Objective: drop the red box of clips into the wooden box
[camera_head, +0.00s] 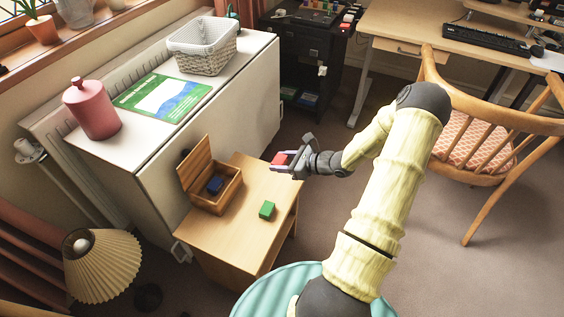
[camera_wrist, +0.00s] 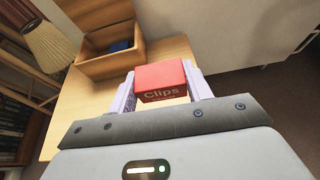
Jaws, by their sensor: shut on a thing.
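The red box of clips (camera_wrist: 162,82) is between the two fingers of my gripper (camera_wrist: 160,90), with its "Clips" label towards the wrist camera. In the head view, my gripper (camera_head: 285,163) holds the red box (camera_head: 280,159) above the far right part of the small table. The wooden box (camera_head: 222,199) stands open on the table at the left, its lid tilted up at the back left. A dark blue item (camera_head: 215,185) lies inside it. In the wrist view the wooden box (camera_wrist: 98,66) is ahead and to the left, apart from my gripper.
A green box (camera_head: 267,210) lies on the small wooden table (camera_head: 235,242), right of the wooden box. A white cabinet (camera_head: 205,125) stands behind, carrying a basket (camera_head: 203,48) and a pink canister (camera_head: 91,110). A lampshade (camera_head: 101,264) is at the left, a chair (camera_head: 490,130) at the right.

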